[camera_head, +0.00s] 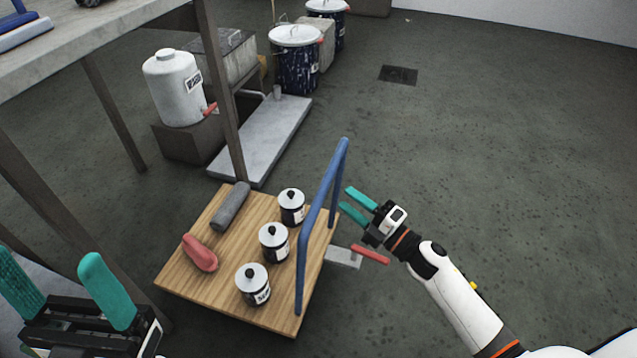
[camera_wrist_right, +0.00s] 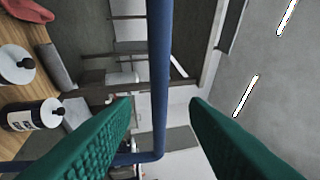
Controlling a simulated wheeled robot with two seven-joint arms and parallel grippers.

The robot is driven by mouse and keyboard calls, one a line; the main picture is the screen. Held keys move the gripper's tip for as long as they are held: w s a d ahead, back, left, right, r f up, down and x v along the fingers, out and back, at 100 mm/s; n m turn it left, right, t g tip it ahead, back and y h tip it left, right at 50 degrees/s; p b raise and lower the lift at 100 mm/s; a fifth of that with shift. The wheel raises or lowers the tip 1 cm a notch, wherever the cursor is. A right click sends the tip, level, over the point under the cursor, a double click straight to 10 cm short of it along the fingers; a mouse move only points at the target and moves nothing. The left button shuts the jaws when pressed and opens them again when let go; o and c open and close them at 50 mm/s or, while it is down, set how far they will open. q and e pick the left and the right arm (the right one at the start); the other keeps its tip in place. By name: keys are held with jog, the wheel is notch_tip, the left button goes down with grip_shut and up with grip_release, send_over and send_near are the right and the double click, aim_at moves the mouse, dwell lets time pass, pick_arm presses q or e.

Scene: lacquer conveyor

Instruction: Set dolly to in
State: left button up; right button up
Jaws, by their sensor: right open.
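The dolly (camera_head: 190,282) is a low wooden platform with an upright blue handle (camera_head: 322,190) along its right side. Part of it lies beneath the grey table. My right gripper (camera_head: 346,199) is open just right of the handle, with its teal fingers pointing toward it. In the right wrist view, the blue bar (camera_wrist_right: 159,70) shows in the gap between the open fingers (camera_wrist_right: 160,104); I cannot tell whether they touch it. My left gripper (camera_head: 50,262) is at the lower left with its teal fingers wide apart and nothing between them.
The dolly carries several black-and-white cans (camera_head: 273,243), a red object (camera_head: 200,252) and a grey roll (camera_head: 231,206). A red pedal (camera_head: 370,254) juts out at its right. A grey slab (camera_head: 262,140) and drums (camera_head: 296,60) stand behind. Floor at right is clear.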

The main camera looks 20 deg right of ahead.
jog(key=b+x, duration=0.1)
jog(key=x, duration=0.8)
jog(key=shift+w+a, duration=0.2)
jog(key=shift+r, duration=0.1)
grip_shut()
